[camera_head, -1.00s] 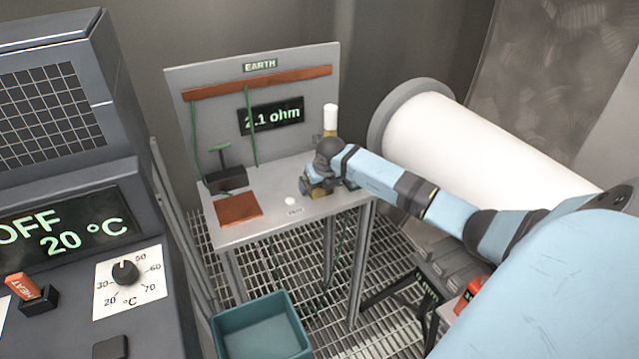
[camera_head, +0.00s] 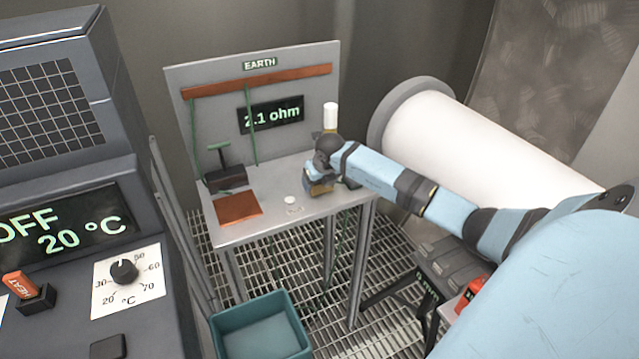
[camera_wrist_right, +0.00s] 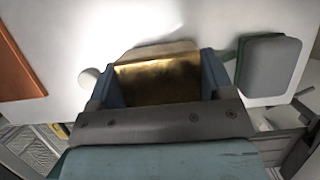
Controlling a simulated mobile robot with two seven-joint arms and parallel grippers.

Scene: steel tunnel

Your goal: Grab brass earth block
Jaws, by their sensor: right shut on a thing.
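The brass earth block (camera_wrist_right: 158,80) is a gold-coloured block between the two fingers of my right gripper (camera_wrist_right: 160,88) in the right wrist view. My right gripper is shut on it. In the head view my right gripper (camera_head: 318,186) is over the right part of the grey earth table (camera_head: 285,224), and only a small part of the block shows beneath it. Whether the block still touches the table top is hard to tell. My left gripper is not in view.
A copper plate (camera_head: 238,208), a white button (camera_head: 290,200) and a dark clamp box (camera_head: 225,180) are on the table. A panel reading 2.1 ohm (camera_head: 272,116) stands behind. A white cylinder (camera_head: 470,145) lies to the right, and a teal bin (camera_head: 262,330) stands in front.

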